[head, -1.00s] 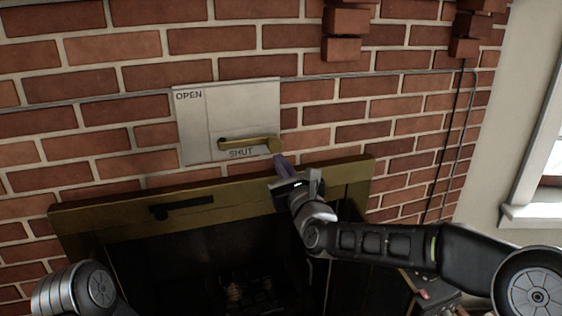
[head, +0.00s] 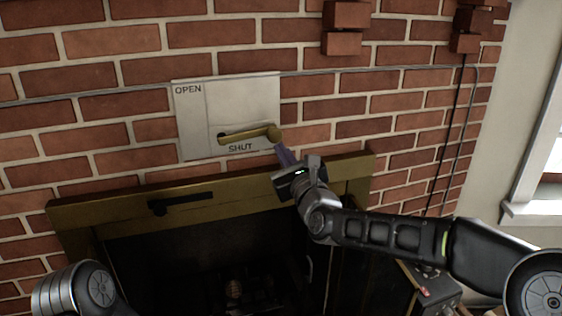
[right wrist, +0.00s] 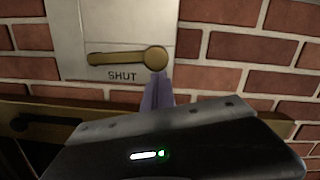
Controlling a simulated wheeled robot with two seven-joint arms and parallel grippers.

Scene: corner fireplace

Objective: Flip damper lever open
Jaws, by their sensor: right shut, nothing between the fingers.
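The brass damper lever (head: 246,134) is mounted on a pale metal plate (head: 195,118) on the brick wall. The plate is marked OPEN at its top left and SHUT at its bottom. The lever lies nearly level, just above SHUT, with its round knob at the right end. My right gripper (head: 281,150) is shut and empty, its purple fingertips at the underside of the knob. In the right wrist view the lever (right wrist: 125,58) shows beyond the fingertips (right wrist: 157,90), which overlap the knob's lower edge; contact is hard to tell. My left gripper is not in view.
Below the plate is the fireplace's brass-coloured top edge (head: 110,199) with a black handle (head: 180,205) and a dark opening. Brick blocks (head: 344,28) jut from the wall at upper right. A thin conduit crosses the wall. A window is at far right.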

